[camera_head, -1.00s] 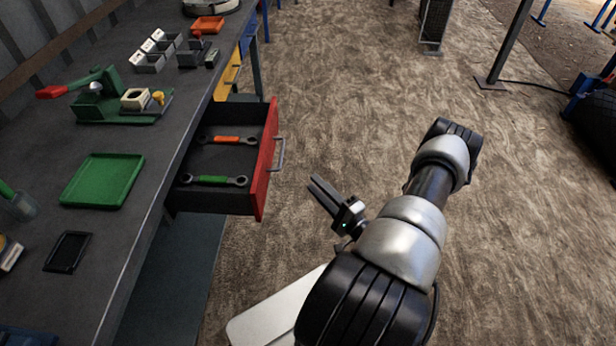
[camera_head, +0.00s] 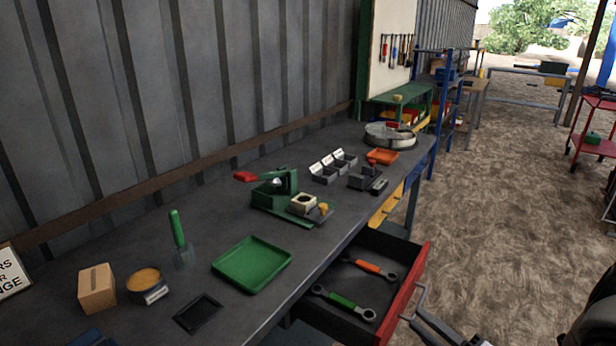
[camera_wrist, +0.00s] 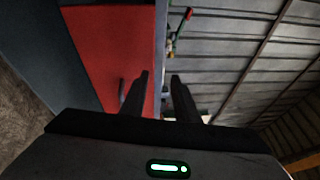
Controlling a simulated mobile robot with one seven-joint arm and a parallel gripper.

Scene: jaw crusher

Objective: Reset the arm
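My gripper (camera_wrist: 160,88) shows in the wrist view with its two dark fingers apart and nothing between them. In the head view my gripper (camera_head: 434,324) shows at the bottom edge, just right of the open drawer's handle (camera_head: 418,298); whether it touches the handle cannot be told. Most of my arm is out of the frame. The drawer's red front (camera_head: 403,300) also fills the left middle of the wrist view (camera_wrist: 112,45).
The open drawer holds an orange wrench (camera_head: 370,268) and a green wrench (camera_head: 343,302). The workbench (camera_head: 130,245) carries a green tray (camera_head: 252,264), a green press (camera_head: 275,190), bins and small items. Floor (camera_head: 490,220) is clear right of the bench.

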